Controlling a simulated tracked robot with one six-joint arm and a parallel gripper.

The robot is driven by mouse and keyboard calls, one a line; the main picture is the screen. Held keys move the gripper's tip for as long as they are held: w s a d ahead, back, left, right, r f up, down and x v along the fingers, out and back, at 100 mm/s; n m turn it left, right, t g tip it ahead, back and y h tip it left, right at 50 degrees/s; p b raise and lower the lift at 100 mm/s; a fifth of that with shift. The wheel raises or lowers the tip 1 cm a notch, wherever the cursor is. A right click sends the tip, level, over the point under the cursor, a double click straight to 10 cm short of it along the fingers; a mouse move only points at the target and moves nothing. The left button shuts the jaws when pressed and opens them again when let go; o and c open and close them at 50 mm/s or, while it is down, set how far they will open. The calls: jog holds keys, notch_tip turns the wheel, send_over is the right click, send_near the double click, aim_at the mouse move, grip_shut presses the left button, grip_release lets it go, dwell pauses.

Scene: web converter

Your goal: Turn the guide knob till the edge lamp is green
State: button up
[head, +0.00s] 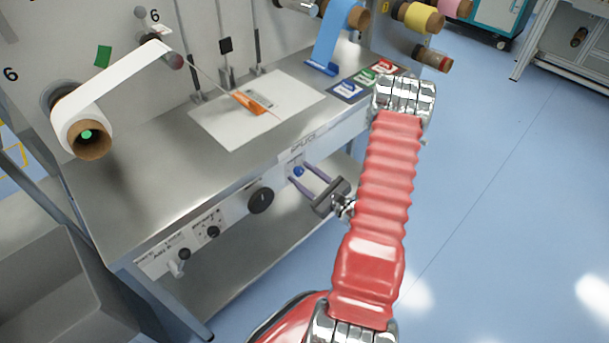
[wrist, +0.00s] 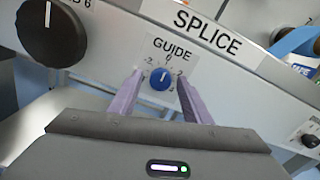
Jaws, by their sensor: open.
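The guide knob (wrist: 160,79) is a small blue dial under the word GUIDE on the front panel. Its white pointer line points up and slightly right, roughly toward the 0 of its scale. It also shows in the head view as a small blue spot (head: 298,171). My gripper (wrist: 160,75) is open, with one purple finger on each side of the knob. I cannot tell whether the fingers touch it. In the head view my gripper (head: 299,173) reaches to the panel from the right. I cannot pick out the edge lamp in either view.
A big black knob (wrist: 52,30) sits left of the guide knob; smaller black knobs (head: 213,232) are farther left. A white sheet with an orange-handled tool (head: 247,102) lies on the steel bench (head: 150,180). A white web roll (head: 85,115) hangs at left. Blue floor at right is clear.

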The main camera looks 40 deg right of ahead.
jog(key=shift+c, duration=0.4)
jog(key=c, duration=0.9)
jog(key=shift+d, duration=0.2)
jog(key=shift+c, duration=0.3)
jog(key=shift+a, duration=0.1)
jog(key=shift+m, duration=0.4)
jog(key=shift+m, duration=2.6)
jog(key=o, duration=1)
jog(key=shift+a, duration=0.1)
